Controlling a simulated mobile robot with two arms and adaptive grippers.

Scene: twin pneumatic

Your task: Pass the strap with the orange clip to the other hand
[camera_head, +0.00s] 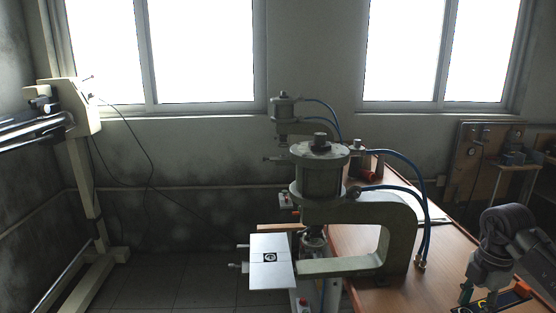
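My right gripper (480,294) is at the bottom right, pointing down over the brown table (385,292). Its fingertips are small and partly cut off by the lower edge, so I cannot tell whether they are open or shut. A dark item with yellow-orange parts (521,291) shows beside and behind the gripper. It may be the strap with the orange clip, but it is partly hidden and too small to tell. I cannot see whether the gripper touches it. My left gripper is not in view.
A grey pneumatic press (386,212) with blue hoses stands at the table's left side. A white plate with a black marker (270,262) is in front of it. A second press (284,112) is behind. A pale stand (82,180) is at the far left, with open floor between.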

